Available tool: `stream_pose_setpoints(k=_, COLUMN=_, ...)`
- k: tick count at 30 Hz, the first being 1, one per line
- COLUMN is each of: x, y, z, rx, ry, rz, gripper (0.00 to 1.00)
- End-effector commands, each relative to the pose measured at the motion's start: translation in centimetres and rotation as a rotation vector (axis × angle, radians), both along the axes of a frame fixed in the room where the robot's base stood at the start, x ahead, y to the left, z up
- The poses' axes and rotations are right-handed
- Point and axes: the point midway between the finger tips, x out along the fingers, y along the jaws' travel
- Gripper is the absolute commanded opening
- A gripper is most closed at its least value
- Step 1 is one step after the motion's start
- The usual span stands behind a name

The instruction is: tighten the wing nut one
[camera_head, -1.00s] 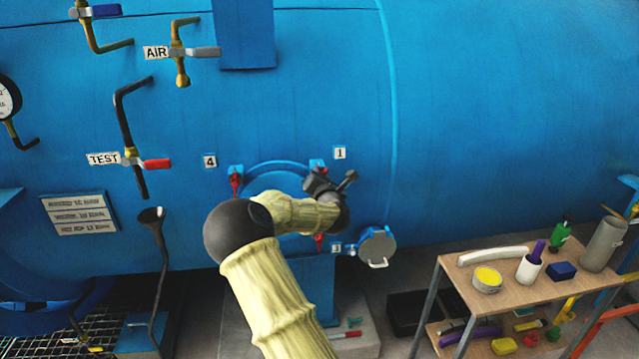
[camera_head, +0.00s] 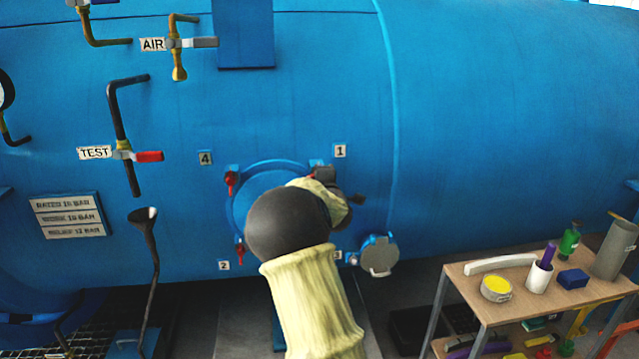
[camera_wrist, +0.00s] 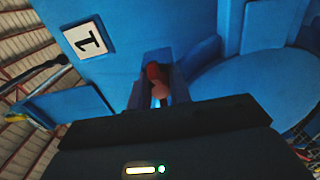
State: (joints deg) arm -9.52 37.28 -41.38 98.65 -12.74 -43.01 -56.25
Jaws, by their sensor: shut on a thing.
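Wing nut one, a red piece (camera_wrist: 154,72), sits beside the number 1 label (camera_wrist: 87,39) in the wrist view. My gripper (camera_wrist: 157,98) has a finger on each side of it and is shut on it. In the head view my gripper (camera_head: 325,174) is at the upper right of the round blue hatch (camera_head: 238,203), just below the number 1 label (camera_head: 340,151). My arm hides wing nut one and much of the hatch there. Red wing nuts show by label 4 (camera_head: 230,181) and above label 2 (camera_head: 240,252).
A round grey cover (camera_head: 379,256) hangs at the hatch's lower right. A wooden cart (camera_head: 520,298) with tubs and tools stands at right. The TEST valve (camera_head: 125,155) and a black funnel pipe (camera_head: 150,240) are at left. The blue vessel wall right of the hatch is clear.

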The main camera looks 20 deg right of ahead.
Motion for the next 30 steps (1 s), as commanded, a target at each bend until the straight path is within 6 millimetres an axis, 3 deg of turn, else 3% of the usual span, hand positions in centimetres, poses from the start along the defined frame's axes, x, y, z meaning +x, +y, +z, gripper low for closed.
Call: stream_pose_setpoints(k=30, x=0.0, y=0.08, z=-0.85, rx=0.929, ry=-0.262, rz=-0.004, gripper=0.0)
